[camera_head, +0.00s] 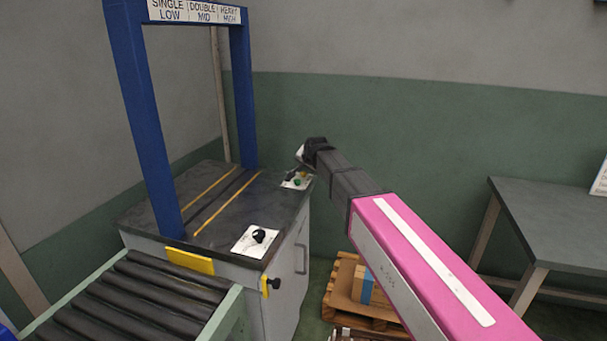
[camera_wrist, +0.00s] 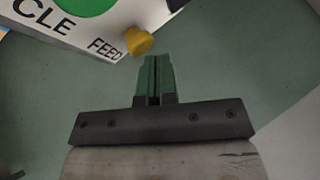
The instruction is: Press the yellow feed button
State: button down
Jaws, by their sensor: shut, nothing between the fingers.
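The yellow feed button (camera_wrist: 138,41) sticks out from the edge of a white panel (camera_wrist: 72,30) in the wrist view, beside the word FEED. A larger green button (camera_wrist: 85,5) sits on the same panel, partly cut off, near the letters CLE. My gripper (camera_wrist: 151,57) is shut and empty. Its green fingertips point towards the panel's edge and lie just below and right of the yellow button in the picture. I cannot tell whether they touch it. In the head view the panel (camera_head: 298,181) is at the cabinet's far right corner, and the yellow button cannot be made out there.
A dark-topped cabinet (camera_head: 225,205) carries a blue frame (camera_head: 148,120) and a second white panel with a black knob (camera_head: 259,236). A roller conveyor (camera_head: 140,295) stands in front. A pallet (camera_head: 345,300) lies on the floor; a grey table (camera_head: 560,225) stands right.

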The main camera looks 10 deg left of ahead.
aim_at(305, 173)
jog(key=shift+f, duration=0.45)
dwell(0.5)
jog(key=shift+r, duration=0.9)
jog(key=shift+r, duration=0.1)
jog(key=shift+r, duration=2.4)
